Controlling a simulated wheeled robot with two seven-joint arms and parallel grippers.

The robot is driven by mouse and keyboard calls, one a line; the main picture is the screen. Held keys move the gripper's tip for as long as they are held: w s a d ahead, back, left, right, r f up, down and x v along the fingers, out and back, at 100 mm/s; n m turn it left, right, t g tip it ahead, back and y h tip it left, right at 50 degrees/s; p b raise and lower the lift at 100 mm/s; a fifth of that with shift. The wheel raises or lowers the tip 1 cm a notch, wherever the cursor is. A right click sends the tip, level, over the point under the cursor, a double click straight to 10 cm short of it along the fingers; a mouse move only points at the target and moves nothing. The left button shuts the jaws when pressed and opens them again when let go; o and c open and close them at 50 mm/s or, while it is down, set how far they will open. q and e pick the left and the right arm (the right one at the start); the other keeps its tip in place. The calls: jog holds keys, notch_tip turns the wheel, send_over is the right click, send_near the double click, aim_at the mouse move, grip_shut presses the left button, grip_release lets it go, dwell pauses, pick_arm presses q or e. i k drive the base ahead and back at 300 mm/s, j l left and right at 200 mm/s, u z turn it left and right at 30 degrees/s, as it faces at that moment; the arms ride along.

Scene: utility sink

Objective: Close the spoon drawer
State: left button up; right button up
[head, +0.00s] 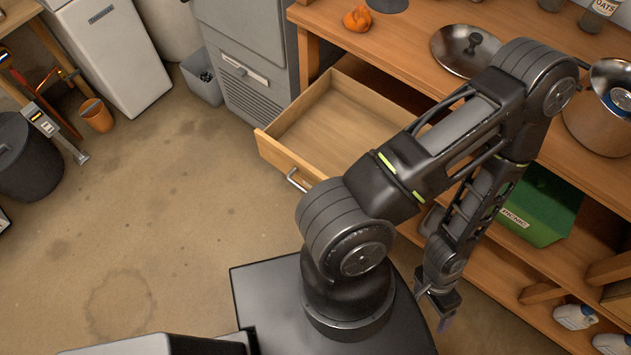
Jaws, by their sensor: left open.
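The wooden drawer (285,163) is pulled well out of the front of the wooden workbench (420,33). Its metal handle (297,180) is on the front panel. The part of its inside that I see is empty, and my arm hides its right portion. My left gripper (441,312) hangs low, to the right of the drawer and lower in the picture, in front of the bench's lower shelves. It is open, holds nothing that I can see, and is apart from the drawer. My right gripper is not in view.
A pot lid (452,50), an orange item (357,18) and a metal pot (598,118) are on the bench top. A green box (545,205) and white jugs (575,316) are on the shelves below. A grey cabinet (248,60) stands left of the bench.

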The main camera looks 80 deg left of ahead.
aim_at(338, 120)
jog(key=i+l, duration=0.55)
jog(key=u, duration=3.25)
